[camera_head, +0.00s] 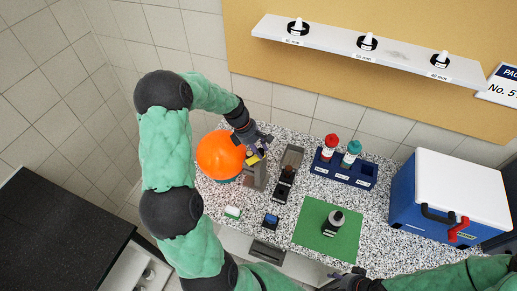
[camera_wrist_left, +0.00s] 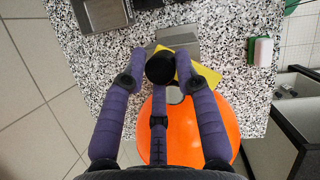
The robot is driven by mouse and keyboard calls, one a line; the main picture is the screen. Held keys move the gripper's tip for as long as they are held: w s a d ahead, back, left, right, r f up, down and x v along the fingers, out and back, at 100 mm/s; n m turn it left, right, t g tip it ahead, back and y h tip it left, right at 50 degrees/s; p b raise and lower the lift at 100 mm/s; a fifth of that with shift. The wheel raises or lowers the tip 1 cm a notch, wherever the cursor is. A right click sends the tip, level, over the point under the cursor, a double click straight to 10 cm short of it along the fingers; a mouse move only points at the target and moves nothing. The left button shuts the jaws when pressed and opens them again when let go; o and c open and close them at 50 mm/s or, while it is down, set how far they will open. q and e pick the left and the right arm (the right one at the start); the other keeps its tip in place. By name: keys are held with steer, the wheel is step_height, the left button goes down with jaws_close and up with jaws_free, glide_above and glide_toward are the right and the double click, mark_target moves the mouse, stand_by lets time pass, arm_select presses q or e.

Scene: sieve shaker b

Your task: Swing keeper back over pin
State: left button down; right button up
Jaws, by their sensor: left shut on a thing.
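My left gripper (camera_head: 258,150) is over the grey post (camera_head: 256,176) beside the orange dome (camera_head: 219,155). In the left wrist view its purple fingers (camera_wrist_left: 160,72) are closed around a round black knob (camera_wrist_left: 160,67). A yellow plate, likely the keeper (camera_wrist_left: 185,64), lies just behind the knob over a grey block (camera_wrist_left: 180,45). In the head view a bit of yellow (camera_head: 253,159) shows beneath the fingers. The pin cannot be made out. The orange dome also fills the lower wrist view (camera_wrist_left: 200,130). My right gripper (camera_head: 350,281) is at the bottom edge, its fingers unclear.
A blue rack (camera_head: 343,170) holds red-topped and teal-topped bottles. A dark weight-like object (camera_head: 333,222) stands on a green mat (camera_head: 312,237). A blue cooler box (camera_head: 447,200) is at right. A wall shelf (camera_head: 340,44) carries several knobs. A white-and-green block (camera_head: 233,212) lies near the front.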

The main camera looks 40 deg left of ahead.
arm_select(q)
steer(key=m+g, duration=0.1)
steer(key=m, duration=0.2)
steer(key=m+g, duration=0.1)
steer(key=m, duration=0.2)
steer(key=shift+w+d+f+h, duration=0.1)
steer(key=shift+d+h, duration=0.1)
steer(key=shift+h, duration=0.1)
steer(key=m+g, duration=0.1)
steer(key=m, duration=0.2)
steer(key=m+g, duration=0.1)
steer(key=m, duration=0.1)
steer(key=shift+m+g, duration=0.3)
steer(key=shift+m, duration=0.1)
steer(key=shift+f, duration=0.1)
steer(key=c, duration=1)
jaws_free()
steer(key=shift+w+a+r, duration=0.2)
steer(key=shift+a+r, duration=0.05)
steer(key=shift+r, duration=0.3)
steer(key=v, duration=1.1)
steer(key=shift+s+d+r, duration=0.1)
steer(key=shift+d+r, duration=0.05)
steer(key=shift+d, duration=0.2)
